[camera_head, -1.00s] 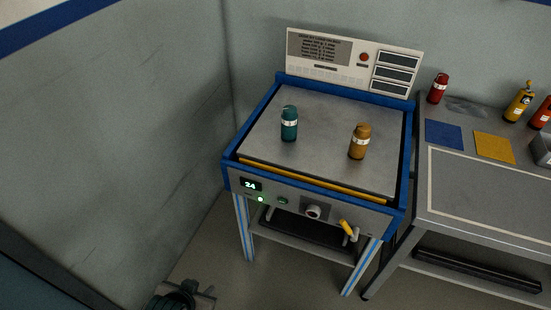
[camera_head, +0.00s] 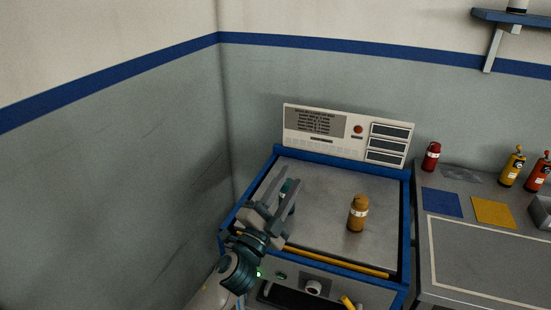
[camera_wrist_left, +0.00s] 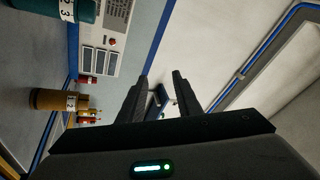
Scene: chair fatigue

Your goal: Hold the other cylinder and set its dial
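The teal cylinder (camera_head: 288,186) stands upright on the left of the bench's grey top, partly hidden behind my left gripper. The orange-brown cylinder (camera_head: 358,213) stands upright to its right, in the clear, with a white band. My left gripper (camera_head: 299,174) is open, its fingers pointing up and away beside the teal cylinder. In the left wrist view nothing lies between its fingers (camera_wrist_left: 160,85). That view shows the teal cylinder (camera_wrist_left: 45,16) at top left and the orange-brown one (camera_wrist_left: 45,99) at left, their white bands bearing dark digits. My right gripper is not in view.
The bench has a raised blue rim (camera_head: 408,215) and a back panel (camera_head: 344,134) with a red button and dark displays. A side table (camera_head: 480,255) at right holds a red cylinder (camera_head: 431,156), blue (camera_head: 442,203) and yellow (camera_head: 493,212) squares and other canisters. A wall stands left.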

